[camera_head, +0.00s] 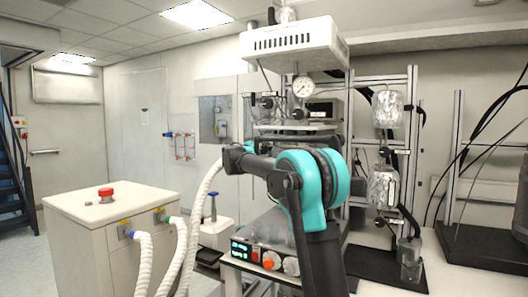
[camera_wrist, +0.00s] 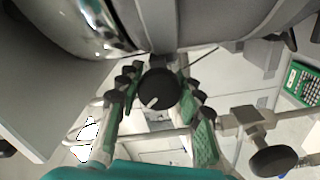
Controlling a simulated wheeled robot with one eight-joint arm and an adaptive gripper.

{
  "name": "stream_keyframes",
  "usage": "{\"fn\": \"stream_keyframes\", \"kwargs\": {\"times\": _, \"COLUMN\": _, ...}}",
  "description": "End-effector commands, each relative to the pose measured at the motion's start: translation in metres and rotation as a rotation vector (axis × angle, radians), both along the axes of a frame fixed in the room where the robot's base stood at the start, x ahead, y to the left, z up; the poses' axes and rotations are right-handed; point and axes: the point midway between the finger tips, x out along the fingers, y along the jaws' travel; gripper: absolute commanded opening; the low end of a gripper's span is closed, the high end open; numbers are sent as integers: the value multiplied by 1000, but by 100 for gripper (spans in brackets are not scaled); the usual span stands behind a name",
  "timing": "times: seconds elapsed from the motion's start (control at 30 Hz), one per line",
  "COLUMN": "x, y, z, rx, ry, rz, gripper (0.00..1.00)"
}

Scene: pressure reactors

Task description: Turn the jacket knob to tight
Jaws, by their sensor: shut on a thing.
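In the wrist view, a round black knob (camera_wrist: 158,92) with a pale pointer mark sits between the two fingers of my gripper (camera_wrist: 159,70). The mark points to the lower left. The fingers, black with green pads, are closed on the knob's sides. Behind it is a large shiny cylindrical vessel (camera_wrist: 100,25) with grey bands. I take this knob to be the jacket knob; no label shows. In the head view, my arm hides the gripper and the knob.
A second black knob (camera_wrist: 272,160) on a metal clamp stands to the right in the wrist view. The head view shows a pressure gauge (camera_head: 303,86), a white cabinet with a red button (camera_head: 105,192), white hoses (camera_head: 190,230) and a control box (camera_head: 268,258) near my arm.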

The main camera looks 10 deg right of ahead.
Motion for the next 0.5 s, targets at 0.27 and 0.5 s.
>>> {"fn": "stream_keyframes", "kwargs": {"times": 0.27, "x": 0, "y": 0, "z": 0, "rx": 12, "ry": -9, "rz": 0, "gripper": 7}}
{"fn": "stream_keyframes", "kwargs": {"times": 0.5, "x": 0, "y": 0, "z": 0, "rx": 11, "ry": -8, "rz": 0, "gripper": 40}}
